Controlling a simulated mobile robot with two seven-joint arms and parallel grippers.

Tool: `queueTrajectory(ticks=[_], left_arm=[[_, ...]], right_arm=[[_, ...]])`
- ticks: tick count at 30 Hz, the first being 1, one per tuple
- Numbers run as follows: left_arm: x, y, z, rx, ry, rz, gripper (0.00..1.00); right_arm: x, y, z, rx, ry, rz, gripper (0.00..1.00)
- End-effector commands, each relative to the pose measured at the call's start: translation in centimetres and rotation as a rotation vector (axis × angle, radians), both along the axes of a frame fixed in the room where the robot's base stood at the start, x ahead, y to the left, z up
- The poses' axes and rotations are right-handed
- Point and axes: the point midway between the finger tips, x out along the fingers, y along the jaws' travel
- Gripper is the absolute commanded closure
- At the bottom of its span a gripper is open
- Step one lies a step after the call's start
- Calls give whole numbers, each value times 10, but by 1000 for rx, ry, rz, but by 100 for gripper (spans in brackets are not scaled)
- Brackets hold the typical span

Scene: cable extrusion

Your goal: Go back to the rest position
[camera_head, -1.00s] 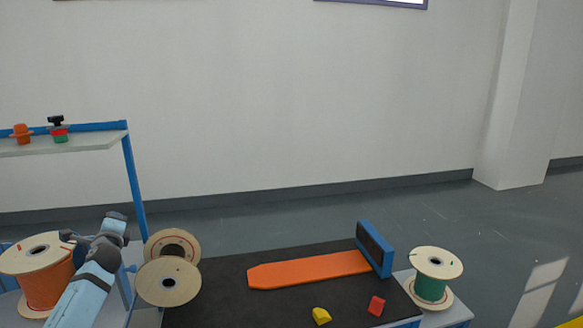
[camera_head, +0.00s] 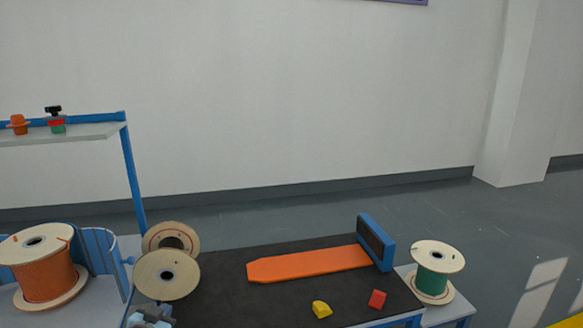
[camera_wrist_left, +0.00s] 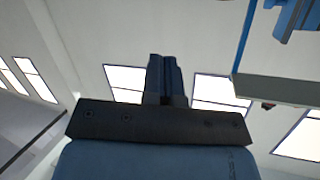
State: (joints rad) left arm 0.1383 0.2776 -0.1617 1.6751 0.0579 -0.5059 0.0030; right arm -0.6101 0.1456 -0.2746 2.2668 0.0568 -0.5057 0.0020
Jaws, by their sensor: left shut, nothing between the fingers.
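My left gripper (camera_head: 150,316) shows only in part at the bottom edge of the head view, in front of the pale spools at the left end of the black table. The left wrist view shows its dark fingers (camera_wrist_left: 165,75) pressed together, with nothing between them. The fingers stand against the bright wall and windows and touch nothing visible there. My right gripper is in neither view.
An orange cable spool (camera_head: 45,266) stands at left by a blue holder. Two pale spools (camera_head: 168,273) are beside the black table (camera_head: 225,300), which bears an orange strip (camera_head: 310,264), a yellow piece (camera_head: 321,309) and a red piece (camera_head: 377,299). A green spool (camera_head: 433,286) stands at right.

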Motion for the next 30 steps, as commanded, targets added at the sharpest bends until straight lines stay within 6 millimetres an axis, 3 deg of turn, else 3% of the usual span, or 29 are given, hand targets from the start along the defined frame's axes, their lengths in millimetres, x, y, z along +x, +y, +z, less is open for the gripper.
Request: queueTrajectory(ticks=[1, 6, 9, 15, 22, 24, 30], left_arm=[[-33, -21, -31, -21, 25, -28, 100], [-134, -77, -78, -96, 87, -99, 100], [-187, -102, -92, -145, 118, -126, 100], [-263, -132, -96, -224, 162, -152, 100], [-326, -151, -90, -301, 200, -160, 100], [-325, -150, -69, -296, 202, -158, 100], [-325, -147, -45, -280, 217, -150, 100]], right_arm=[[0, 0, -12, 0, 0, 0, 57], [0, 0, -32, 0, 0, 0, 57], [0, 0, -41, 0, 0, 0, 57], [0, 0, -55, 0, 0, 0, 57], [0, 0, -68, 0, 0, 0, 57], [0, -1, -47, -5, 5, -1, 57], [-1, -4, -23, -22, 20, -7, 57]])
